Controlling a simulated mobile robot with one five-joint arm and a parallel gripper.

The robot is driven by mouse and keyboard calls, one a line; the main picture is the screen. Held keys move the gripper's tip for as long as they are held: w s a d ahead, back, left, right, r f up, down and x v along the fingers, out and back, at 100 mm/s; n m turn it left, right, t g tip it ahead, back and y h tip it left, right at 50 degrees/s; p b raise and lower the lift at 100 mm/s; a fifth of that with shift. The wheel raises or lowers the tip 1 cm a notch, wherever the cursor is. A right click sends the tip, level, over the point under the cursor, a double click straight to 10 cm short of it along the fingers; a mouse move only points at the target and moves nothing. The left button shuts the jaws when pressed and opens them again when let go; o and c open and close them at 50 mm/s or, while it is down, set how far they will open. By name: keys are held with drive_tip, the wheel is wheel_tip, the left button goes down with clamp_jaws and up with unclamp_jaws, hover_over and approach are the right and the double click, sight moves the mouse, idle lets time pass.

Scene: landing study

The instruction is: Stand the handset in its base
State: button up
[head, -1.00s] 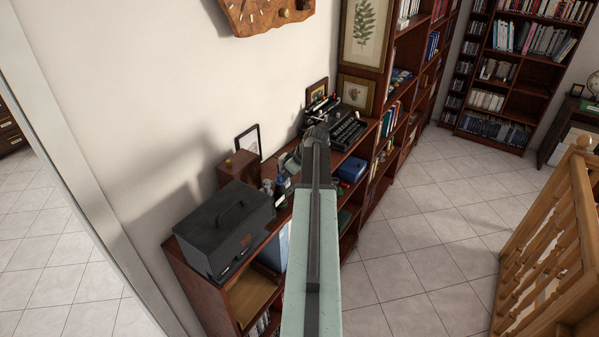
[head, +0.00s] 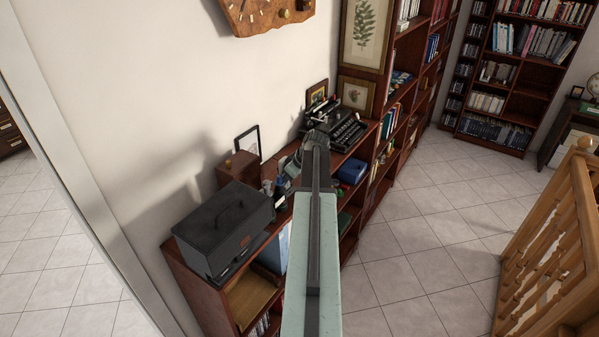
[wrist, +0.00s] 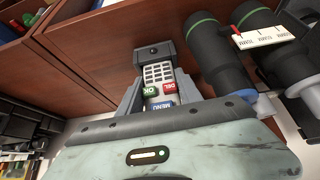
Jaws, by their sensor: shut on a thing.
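In the wrist view, the handset (wrist: 157,76) is a grey keypad unit with OK, DEL and MENU keys. It lies between the grey fingers of my gripper (wrist: 155,92), which is shut on it. A dark block (wrist: 152,53) with a small round mark sits at the handset's far end; I cannot tell whether it is part of the handset or of the base. In the head view, my gripper (head: 286,176) is low over the shelf top, partly behind my own arm, and the handset cannot be made out. I cannot identify the base in either view.
Dark cylinders with green rings (wrist: 215,52) stand close right of the handset in the wrist view. In the head view, a dark case (head: 225,228) is left of my gripper, a wooden box (head: 238,171) and frame behind, and a typewriter (head: 345,130) beyond.

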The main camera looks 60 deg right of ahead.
drive_tip(key=o, duration=1.4)
drive_tip(key=p+v, duration=0.6)
drive_tip(key=v, duration=0.2)
drive_tip(key=shift+p, duration=0.35)
drive_tip(key=shift+f, duration=0.1)
